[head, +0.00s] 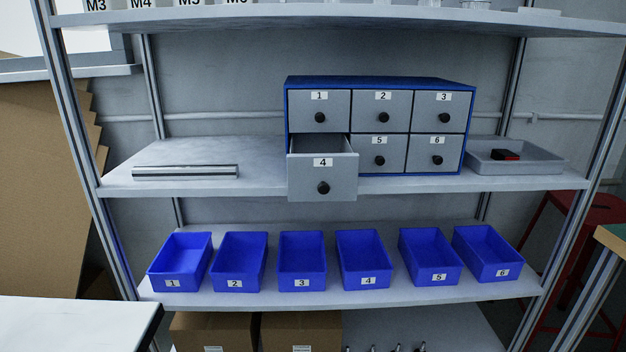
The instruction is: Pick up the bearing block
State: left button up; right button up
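I cannot clearly identify a bearing block in the head view. A small black and red object (505,155) lies in a shallow grey tray (540,166) at the right of the middle shelf; it is too small to tell what it is. A silver metal bar or profile (186,172) lies at the left of the same shelf. Drawer 4 (322,180) of the blue cabinet is pulled out; the part of its inside that shows looks empty, and the rest is hidden behind its front. Neither of my grippers is in view.
The blue cabinet (380,83) has its other numbered drawers shut. Several blue numbered bins (302,262) line the lower shelf and look empty. Cardboard boxes (212,333) stand below. A white table (70,320) is at lower left, a red stool (590,206) at right. Metal posts flank the shelves.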

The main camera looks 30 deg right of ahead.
aim_at(496, 154)
jog(key=k+l+z, duration=0.3)
jog(key=k+l, duration=0.15)
jog(key=l, duration=0.2)
jog(key=k+l+z, duration=0.2)
jog(key=l+z, duration=0.1)
jog(key=z, duration=0.95)
jog(key=i+j, duration=0.15)
jog(key=i+u, duration=0.05)
